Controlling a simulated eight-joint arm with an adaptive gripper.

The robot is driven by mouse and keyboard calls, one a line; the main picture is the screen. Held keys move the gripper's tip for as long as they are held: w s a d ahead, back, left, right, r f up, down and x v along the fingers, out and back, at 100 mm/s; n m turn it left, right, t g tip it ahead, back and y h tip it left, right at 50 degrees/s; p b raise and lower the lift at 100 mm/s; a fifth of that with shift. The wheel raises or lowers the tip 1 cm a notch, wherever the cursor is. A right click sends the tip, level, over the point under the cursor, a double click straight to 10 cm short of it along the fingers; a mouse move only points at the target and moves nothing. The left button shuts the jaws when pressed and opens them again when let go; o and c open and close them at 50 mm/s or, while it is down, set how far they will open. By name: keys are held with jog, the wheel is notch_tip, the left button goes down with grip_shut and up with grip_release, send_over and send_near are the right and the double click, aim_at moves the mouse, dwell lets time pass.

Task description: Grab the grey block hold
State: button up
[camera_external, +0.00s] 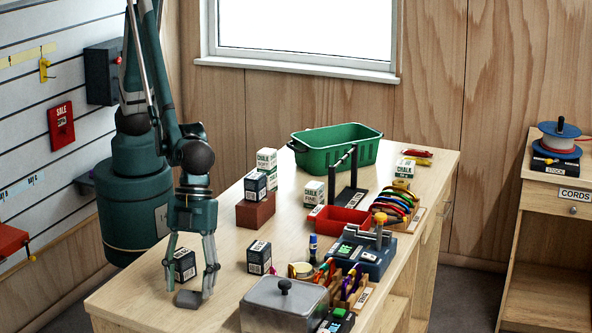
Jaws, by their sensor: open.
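The grey block hold (188,299) is a small dark grey block lying on the wooden table near its front left edge. My gripper (189,284) is open and points down, its two fingers spread on either side above the block. The right fingertip comes down close beside the block; whether it touches cannot be told.
A dark box (185,265) stands just behind my fingers, and another dark box (259,257) stands to the right. A lidded grey container (284,306) is at the front right. A brown block (255,212) with boxes and a green bin (336,149) are farther back. The left front corner is clear.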

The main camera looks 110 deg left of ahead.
jog(key=shift+w+d+f, duration=0.1)
jog(key=shift+d+f, duration=0.15)
jog(key=shift+f, duration=0.35)
jog(key=shift+c, duration=0.7)
jog(key=c, duration=0.8)
